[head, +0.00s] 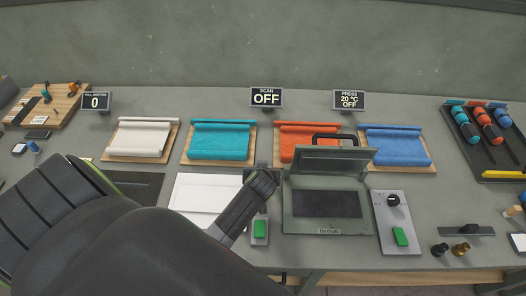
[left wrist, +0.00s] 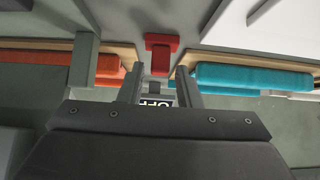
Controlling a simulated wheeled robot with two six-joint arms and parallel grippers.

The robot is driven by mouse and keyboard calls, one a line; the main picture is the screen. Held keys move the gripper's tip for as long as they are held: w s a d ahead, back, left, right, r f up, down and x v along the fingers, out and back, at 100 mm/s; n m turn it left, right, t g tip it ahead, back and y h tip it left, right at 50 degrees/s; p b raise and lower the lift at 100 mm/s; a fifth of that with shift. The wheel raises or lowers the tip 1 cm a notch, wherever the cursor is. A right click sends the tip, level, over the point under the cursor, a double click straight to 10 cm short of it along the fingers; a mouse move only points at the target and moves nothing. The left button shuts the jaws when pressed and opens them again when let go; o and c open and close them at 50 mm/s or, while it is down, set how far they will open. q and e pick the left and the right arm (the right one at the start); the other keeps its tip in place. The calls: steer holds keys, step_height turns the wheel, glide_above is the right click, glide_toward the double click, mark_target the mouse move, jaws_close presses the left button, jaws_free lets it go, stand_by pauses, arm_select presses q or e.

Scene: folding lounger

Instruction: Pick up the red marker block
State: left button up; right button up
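The red marker block (left wrist: 161,44) shows in the left wrist view, a T-like red piece on the grey surface between the orange and teal rolls. My left gripper (left wrist: 160,72) is open, its two fingers apart on either side of the block's near end. I cannot tell whether they touch it. In the head view the left arm comes in from the lower left and its gripper (head: 263,178) is beside the green-grey press. The block is not visible there; the arm may hide it. My right gripper is not in view.
White, teal (head: 222,140), orange (head: 306,140) and blue (head: 396,145) cloths lie on boards along the back. The open press (head: 327,222) stands right of the left gripper, with a control box (head: 390,222) beside it.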

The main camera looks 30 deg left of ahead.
arm_select(q)
steer(key=b+x, duration=0.4)
steer(key=shift+w+a+f, duration=0.15)
steer(key=shift+w+a, duration=0.05)
steer(key=shift+w, duration=0.15)
steer(key=shift+w+a+f+b, duration=0.1)
steer(key=shift+w+a+b, duration=0.05)
steer(key=shift+w+b, duration=0.2)
steer(key=shift+s, duration=0.1)
jaws_close()
